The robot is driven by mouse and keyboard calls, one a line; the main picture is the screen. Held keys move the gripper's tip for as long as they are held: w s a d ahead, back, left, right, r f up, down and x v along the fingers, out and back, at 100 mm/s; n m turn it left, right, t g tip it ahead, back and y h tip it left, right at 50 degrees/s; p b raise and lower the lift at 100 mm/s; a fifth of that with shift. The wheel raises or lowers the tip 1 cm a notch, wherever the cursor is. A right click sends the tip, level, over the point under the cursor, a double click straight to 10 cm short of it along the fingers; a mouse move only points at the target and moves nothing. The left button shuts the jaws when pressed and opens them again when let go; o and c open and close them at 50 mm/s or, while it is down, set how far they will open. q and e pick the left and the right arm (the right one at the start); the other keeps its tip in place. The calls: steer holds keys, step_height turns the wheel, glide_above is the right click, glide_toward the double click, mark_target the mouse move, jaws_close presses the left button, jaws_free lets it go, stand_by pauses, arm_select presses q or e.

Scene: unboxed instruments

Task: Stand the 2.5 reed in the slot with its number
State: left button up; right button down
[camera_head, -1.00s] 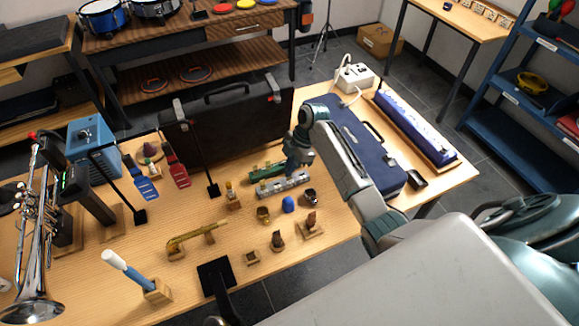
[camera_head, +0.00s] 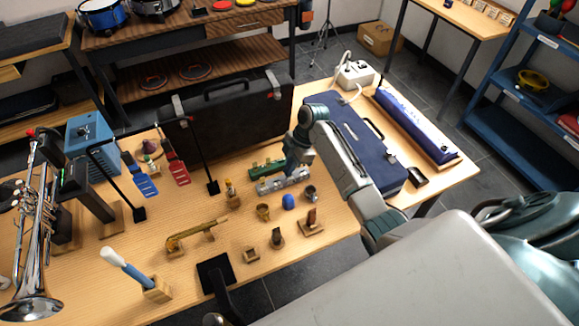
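My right gripper (camera_head: 293,172) reaches in from the right and points down at the light grey slotted block (camera_head: 268,186) near the middle of the table. Its fingertips are at the block's top, and they are too small to show whether they are open or shut. The gripper hides part of the block. I cannot make out the 2.5 reed or any slot numbers at this size, nor tell whether a reed is between the fingers. My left gripper is not in view.
A blue cap (camera_head: 288,202), a brass piece (camera_head: 263,211) and small wooden stands (camera_head: 311,226) stand in front of the grey block. A trumpet (camera_head: 37,230) stands far left.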

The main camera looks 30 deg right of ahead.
steer(key=c, duration=1.6)
jaws_free()
steer(key=shift+d+r, duration=0.1)
steer(key=b+v, duration=0.2)
steer(key=v, duration=0.8)
steer(key=shift+r+b, duration=0.3)
steer(key=shift+b, duration=0.05)
